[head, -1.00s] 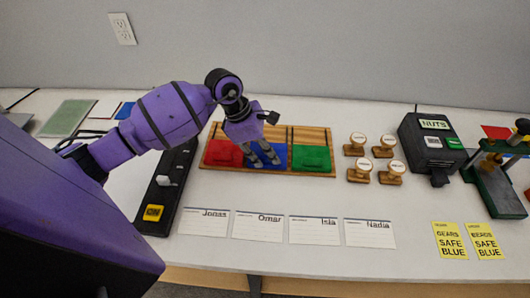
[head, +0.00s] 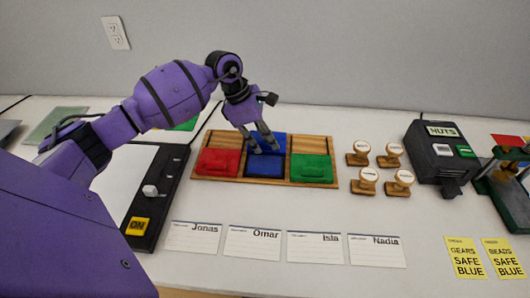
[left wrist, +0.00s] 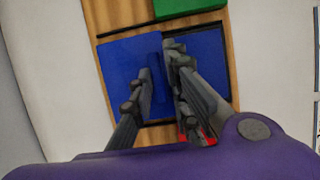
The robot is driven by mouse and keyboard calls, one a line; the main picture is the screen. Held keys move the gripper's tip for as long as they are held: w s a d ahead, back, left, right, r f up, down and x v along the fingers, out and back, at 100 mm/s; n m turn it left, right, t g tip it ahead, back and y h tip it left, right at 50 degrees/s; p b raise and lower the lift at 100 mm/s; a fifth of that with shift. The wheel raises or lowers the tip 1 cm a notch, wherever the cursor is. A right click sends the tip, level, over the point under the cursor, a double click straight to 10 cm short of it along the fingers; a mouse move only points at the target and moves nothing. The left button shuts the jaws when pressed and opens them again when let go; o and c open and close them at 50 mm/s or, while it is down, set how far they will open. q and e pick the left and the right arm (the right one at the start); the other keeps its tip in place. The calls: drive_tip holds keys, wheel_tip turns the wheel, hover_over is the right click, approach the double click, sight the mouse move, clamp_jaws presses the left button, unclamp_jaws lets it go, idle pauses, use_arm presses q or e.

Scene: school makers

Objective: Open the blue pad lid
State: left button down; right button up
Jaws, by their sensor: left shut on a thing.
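The blue pad lid (head: 281,141) is swung up and back toward the wall, behind the blue pad (head: 264,168), whose dark-framed recess is uncovered. The lid shows in the left wrist view (left wrist: 122,66) beside the pad (left wrist: 213,62). My left gripper (head: 266,149) reaches down over the middle of the wooden board and is shut on the lid's handle. Its fingers (left wrist: 157,82) partly hide the handle. How far the lid leans back is hard to tell. My right gripper is out of view.
The red lid (head: 217,162) and green lid (head: 311,167) lie closed on either side on the wooden board (head: 310,144). Several stamps (head: 365,181) stand to the right. Name cards (head: 252,243) lie in front. A black switch strip (head: 158,195) is at left.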

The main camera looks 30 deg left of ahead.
use_arm(q)
drive_tip(key=c, duration=2)
unclamp_jaws()
drive_tip(key=shift+o, duration=1)
drive_tip(key=shift+a+r, duration=0.1)
drive_tip(key=shift+r, duration=0.1)
drive_tip(key=shift+a+r, duration=0.15)
drive_tip(key=shift+r, duration=0.2)
drive_tip(key=v, duration=1.1)
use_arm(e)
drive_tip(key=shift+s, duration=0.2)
